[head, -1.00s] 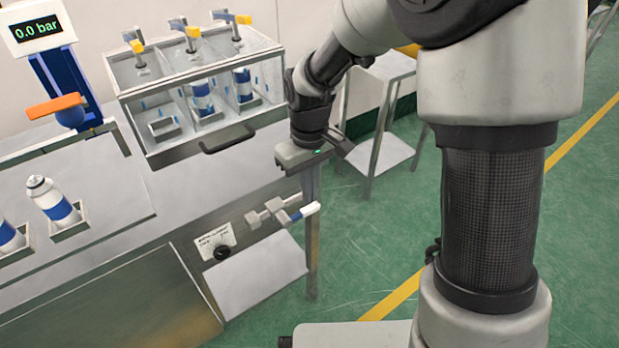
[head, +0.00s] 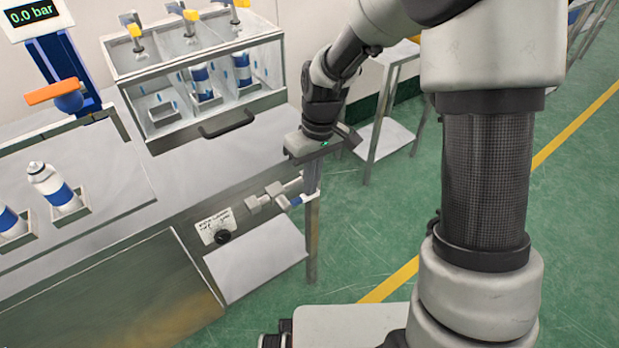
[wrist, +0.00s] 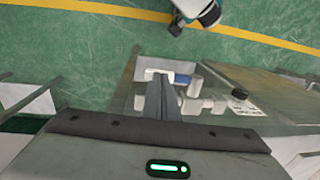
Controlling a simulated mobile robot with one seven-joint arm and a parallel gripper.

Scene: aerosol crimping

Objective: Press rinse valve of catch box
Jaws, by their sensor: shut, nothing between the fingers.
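A pipe valve (head: 270,197) sticks out from the bench front, with a lever that has a blue part and a white end. I take it for the rinse valve. It also shows in the wrist view (wrist: 200,98), with the blue part (wrist: 183,78) and white lever end (wrist: 156,73) by my fingertips. My gripper (head: 312,190) is shut and empty, pointing down at the lever's white end. In the wrist view, the fingers (wrist: 161,83) overlap the lever; I cannot tell whether they touch it. The clear catch box (head: 272,98), with several compartments, stands on the bench.
A label plate with a black knob (head: 222,237) sits left of the valve. A lower shelf (head: 255,268) is below. A bench leg (head: 312,255) stands close under my fingers. A small side table (head: 385,145) is behind my gripper. Green floor is open at right.

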